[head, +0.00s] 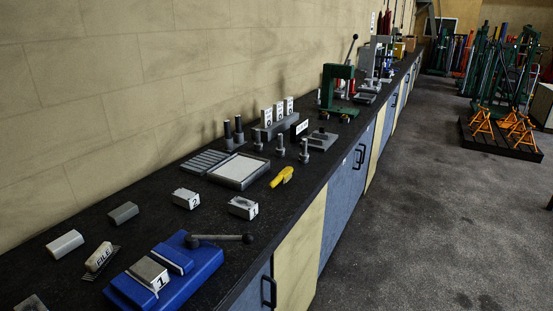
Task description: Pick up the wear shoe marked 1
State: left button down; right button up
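A grey metal block marked 1 (241,206) lies on the dark bench top, near its front edge. A second grey block with a label reading 1 (147,274) sits at the blue vise (192,279) in the foreground. I cannot tell from this view which of the two is the wear shoe. A similar block marked 2 (186,197) lies further back to the left of the first. Neither of my grippers shows in the head view.
The vise handle (222,238) sticks out rightward. Upright posts and a green press frame (337,88) stand further along.

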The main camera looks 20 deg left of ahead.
aim_at(156, 275)
jog(key=u, duration=2.5)
